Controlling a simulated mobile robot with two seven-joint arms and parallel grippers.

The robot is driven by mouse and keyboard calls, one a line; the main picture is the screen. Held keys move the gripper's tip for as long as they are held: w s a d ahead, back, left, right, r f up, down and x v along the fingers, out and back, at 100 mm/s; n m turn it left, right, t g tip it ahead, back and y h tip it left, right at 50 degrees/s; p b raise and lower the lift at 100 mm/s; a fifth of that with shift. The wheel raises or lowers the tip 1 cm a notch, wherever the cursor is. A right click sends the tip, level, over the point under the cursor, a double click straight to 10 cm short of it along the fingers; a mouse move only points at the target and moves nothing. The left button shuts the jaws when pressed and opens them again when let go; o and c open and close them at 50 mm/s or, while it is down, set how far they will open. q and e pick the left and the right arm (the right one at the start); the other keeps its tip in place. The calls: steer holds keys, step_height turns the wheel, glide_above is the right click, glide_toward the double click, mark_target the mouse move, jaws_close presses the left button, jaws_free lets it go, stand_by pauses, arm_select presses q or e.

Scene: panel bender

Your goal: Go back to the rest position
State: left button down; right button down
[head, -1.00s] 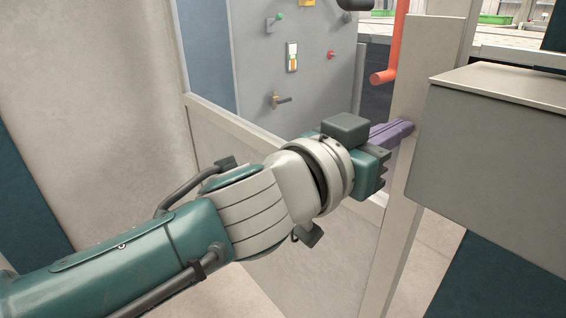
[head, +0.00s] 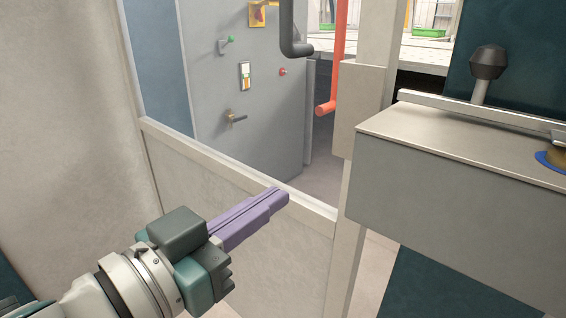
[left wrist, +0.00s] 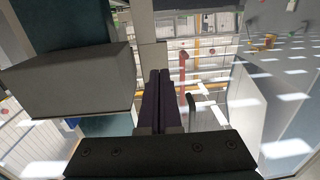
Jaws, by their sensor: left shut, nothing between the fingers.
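My left gripper (head: 279,196) comes in from the lower left of the head view. Its purple fingers are shut together with nothing between them. They point up and right, in front of the low panel wall (head: 240,210), and do not appear to hold anything. The left wrist view shows the same dark fingers (left wrist: 159,82) side by side in the middle. My right gripper is not in view.
A grey box (head: 450,195) stands at the right, with a black-knobbed lever (head: 487,65) above it. A grey control panel (head: 260,110) with small switches and a red pipe (head: 340,60) stand behind the wall. Floor shows at the lower middle.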

arm_select(q)
steer(key=s+a+r+n+g+y+p, duration=0.2)
steer(key=s+a+r+n+y+p, duration=0.25)
steer(key=a+y+p, duration=0.4)
steer(key=s+a+r+g+y+p, duration=0.1)
steer(key=s+a+r+g+p, duration=0.15)
steer(key=s, duration=0.35)
steer(key=s+a+r+g+p, duration=0.1)
steer(key=s+a+g+p, duration=0.2)
steer(key=s, duration=0.4)
steer(key=s+a+r+g+y+p, duration=0.1)
steer(key=s+r+g+p, duration=0.1)
steer(key=s+g+p, duration=0.3)
step_height(320, 180, up, 36)
steer(key=t+p, duration=0.1)
steer(key=p, duration=3.4)
steer(key=shift+d+n+t, duration=0.3)
steer(key=shift+n+t, duration=0.05)
steer(key=shift+s, duration=0.1)
